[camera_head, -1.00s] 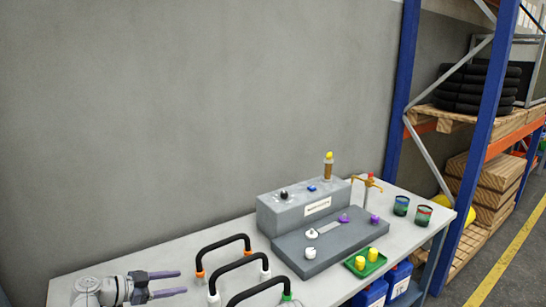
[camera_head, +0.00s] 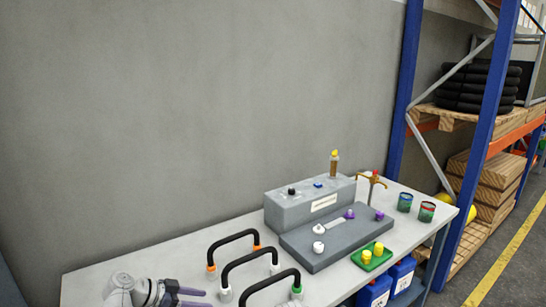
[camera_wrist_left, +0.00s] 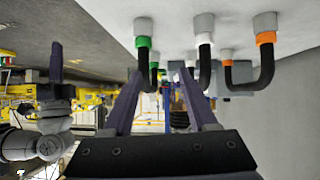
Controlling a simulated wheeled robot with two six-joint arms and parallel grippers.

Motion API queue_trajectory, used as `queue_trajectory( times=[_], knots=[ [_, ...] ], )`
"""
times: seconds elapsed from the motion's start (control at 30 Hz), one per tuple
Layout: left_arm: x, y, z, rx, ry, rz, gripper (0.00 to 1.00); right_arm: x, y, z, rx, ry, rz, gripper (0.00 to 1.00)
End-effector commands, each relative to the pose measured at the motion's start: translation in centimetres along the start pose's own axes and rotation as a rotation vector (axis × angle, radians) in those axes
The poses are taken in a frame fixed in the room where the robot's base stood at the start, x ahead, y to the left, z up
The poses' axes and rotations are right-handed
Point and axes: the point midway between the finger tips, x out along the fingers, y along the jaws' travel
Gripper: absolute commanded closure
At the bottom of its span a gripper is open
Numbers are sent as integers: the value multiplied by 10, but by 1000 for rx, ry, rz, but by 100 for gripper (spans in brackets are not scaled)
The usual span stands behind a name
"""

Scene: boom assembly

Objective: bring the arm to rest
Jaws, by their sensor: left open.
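My left gripper (camera_head: 198,298) is at the bottom left of the head view, partly cut off by the frame. Its two purple fingers point right and stand apart with nothing between them. They also show in the left wrist view (camera_wrist_left: 188,75), which looks upside down. Three black hose handles stand ahead of it on the table: one with orange ends (camera_head: 232,236), one with white ends (camera_head: 248,254) and one with green ends (camera_head: 270,281). I see no contact with them. Another purple finger, apparently of my right gripper (camera_wrist_left: 56,62), shows at the left of the wrist view; its opening is unclear.
The grey stepped fixture (camera_head: 300,210) stands on the white table (camera_head: 190,240). A green tray (camera_head: 360,263) holds yellow parts. Two small cans (camera_head: 405,203) stand near the right end. Blue bins (camera_head: 375,294) are below the table edge. A blue rack (camera_head: 483,120) stands at right.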

Motion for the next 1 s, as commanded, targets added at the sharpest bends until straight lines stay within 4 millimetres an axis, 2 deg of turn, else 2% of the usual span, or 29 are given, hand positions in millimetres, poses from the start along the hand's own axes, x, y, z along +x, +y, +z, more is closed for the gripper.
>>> queue_trajectory(
  times=[0.03,0.17,0.27,0.43,0.6,0.7,0.83,1.0],
  knots=[
    [12,12,1,-26,-38,25,42,0,0,0,0,0,0,100],
    [38,41,7,-118,-162,72,42,0,0,0,0,0,0,100],
    [60,70,16,-203,-295,94,42,0,0,0,0,0,0,100],
    [93,130,36,-371,-600,44,42,0,0,0,0,0,0,100],
    [101,171,54,-488,-834,-129,42,0,0,0,0,0,0,100],
    [101,185,59,-527,-917,-244,42,0,0,0,0,0,0,100],
    [99,196,62,-559,-971,-373,42,0,0,0,0,0,0,100],
    [96,200,62,-578,-992,-453,42,0,0,0,0,0,0,100]
  ],
)
